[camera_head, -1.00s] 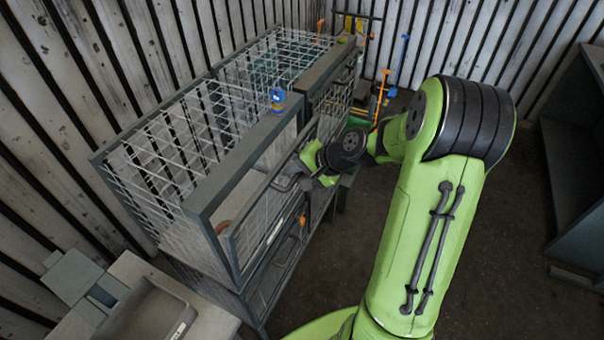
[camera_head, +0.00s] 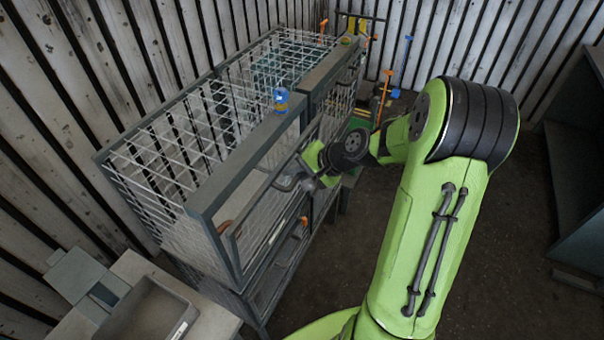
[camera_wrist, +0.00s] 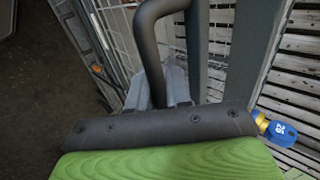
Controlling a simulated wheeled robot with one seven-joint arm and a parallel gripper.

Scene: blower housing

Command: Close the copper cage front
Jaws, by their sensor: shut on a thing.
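The wire cage (camera_head: 205,212) stands against the plank wall, with a dark frame and pale wire mesh. Its mesh front (camera_head: 262,212) stands a little out from the frame's top beam, so a gap shows between them. I see no clear copper colour on it. My gripper (camera_head: 308,182) is at the far end of this front, partly hidden by my wrist. In the wrist view my gripper (camera_wrist: 172,88) is shut on the dark bent handle bar (camera_wrist: 153,45) of the front. The mesh (camera_wrist: 118,40) shows beyond the fingers.
A grey sink (camera_head: 150,318) is at the lower left. Tools (camera_head: 386,95) stand at the back. A dark cabinet (camera_head: 575,200) is at right; floor between is clear.

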